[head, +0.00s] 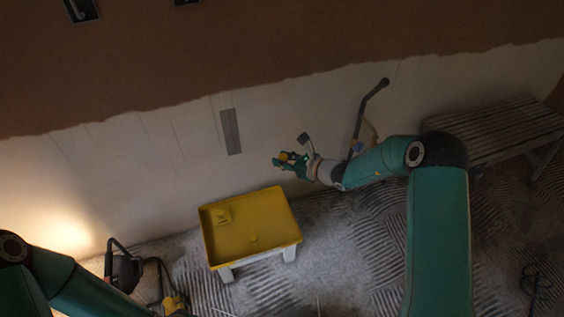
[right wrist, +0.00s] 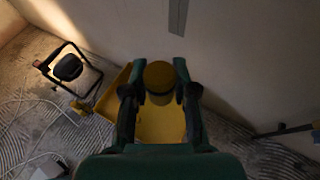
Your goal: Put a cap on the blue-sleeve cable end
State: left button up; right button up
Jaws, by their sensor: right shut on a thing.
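My right gripper (head: 287,160) is in front of the pale wall, above and to the right of the yellow tray (head: 207,243). It is shut on a round yellow cap (right wrist: 159,77), which sits between the two fingers in the right wrist view. A small orange-red spot shows beside the cap in the head view; I cannot tell what it is. I cannot make out the blue-sleeve cable end in either view. My left arm comes in at the lower left of the head view, and its gripper is outside the picture.
A grey strip (head: 230,131) is on the wall. A work lamp (right wrist: 68,67) stands on the floor, with loose white cables near it. A slatted bench (head: 495,130) stands at the right.

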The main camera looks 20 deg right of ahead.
jog(key=shift+r+p, duration=4.8)
jog(key=shift+r, duration=3.85)
notch_tip(320, 180, up, 20)
jog(key=r+p, duration=0.1)
jog(key=p, duration=1.2)
send_over(283, 156)
notch_tip(283, 156, up, 17)
